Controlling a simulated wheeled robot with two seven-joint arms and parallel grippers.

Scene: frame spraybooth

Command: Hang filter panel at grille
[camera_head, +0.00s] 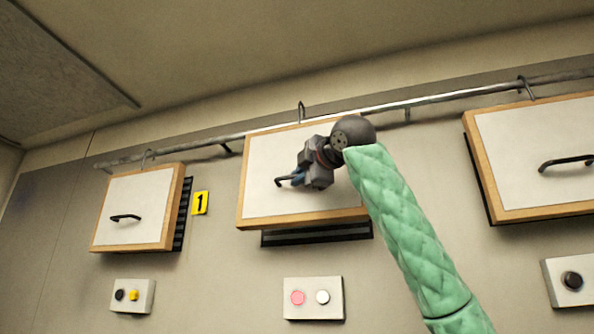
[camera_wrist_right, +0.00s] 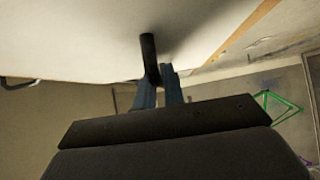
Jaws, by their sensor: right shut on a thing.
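The middle filter panel (camera_head: 265,194), white with a wooden frame, stands in front of a dark grille (camera_head: 316,234) whose lower edge shows below it. A hook at the panel's top edge (camera_head: 301,111) is at the metal rail (camera_head: 250,133); I cannot tell if it bears the weight. My right gripper (camera_head: 297,178) is shut on the panel's black handle (camera_head: 283,181). In the right wrist view the fingers (camera_wrist_right: 160,88) are around the handle (camera_wrist_right: 149,58), close below the white panel face (camera_wrist_right: 80,35). My left gripper is not in view.
A left panel (camera_head: 135,208) and a right panel (camera_head: 535,160) hang from the rail by hooks. A yellow sign "1" (camera_head: 200,203) is between the left and middle panels. Button boxes (camera_head: 313,298) are on the wall below. A green frame (camera_wrist_right: 278,106) shows in the wrist view.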

